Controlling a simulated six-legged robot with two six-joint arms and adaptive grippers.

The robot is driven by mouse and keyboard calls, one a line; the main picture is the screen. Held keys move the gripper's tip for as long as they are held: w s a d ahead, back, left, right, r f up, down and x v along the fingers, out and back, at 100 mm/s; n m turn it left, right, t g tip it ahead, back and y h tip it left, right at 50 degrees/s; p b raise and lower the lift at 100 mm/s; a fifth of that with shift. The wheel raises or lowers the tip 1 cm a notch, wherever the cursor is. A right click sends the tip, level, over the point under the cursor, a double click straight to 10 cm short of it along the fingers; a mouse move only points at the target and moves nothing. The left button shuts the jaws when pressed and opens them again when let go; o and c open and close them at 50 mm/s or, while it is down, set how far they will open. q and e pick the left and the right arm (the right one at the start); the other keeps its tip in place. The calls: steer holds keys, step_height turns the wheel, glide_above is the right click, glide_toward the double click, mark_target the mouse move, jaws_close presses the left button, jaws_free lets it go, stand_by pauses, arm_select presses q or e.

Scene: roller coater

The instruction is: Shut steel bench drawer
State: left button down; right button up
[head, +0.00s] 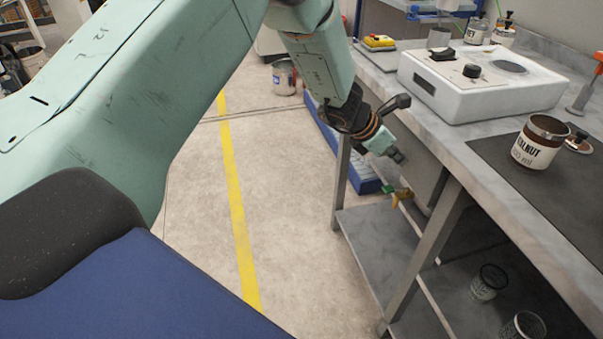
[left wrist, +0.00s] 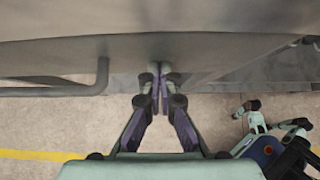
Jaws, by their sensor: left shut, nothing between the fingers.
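The steel bench (head: 466,164) runs along the right of the head view. A grey metal panel (head: 422,166) under its top looks like the drawer; how far out it stands is hard to tell. My left gripper (head: 398,157) is beside this panel, just below the bench edge. In the left wrist view, the closed fingertips of my left gripper (left wrist: 160,72) point at a broad grey metal surface (left wrist: 160,52), probably the drawer. They are close to its lower edge; contact cannot be told. A bent metal bar (left wrist: 62,90) is to the left. My right gripper cannot be made out.
A white device (head: 480,90), a brown jar (head: 538,145) and bottles stand on the bench. Glass jars (head: 488,283) stand on the lower shelf (head: 378,245). The floor by the yellow line (head: 232,175) is clear.

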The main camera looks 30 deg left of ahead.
arm_select(q)
steer(key=shift+w+d+r, duration=0.15)
steer(key=shift+w+r, duration=0.05)
steer(key=shift+r, duration=0.05)
stand_by(0.5)
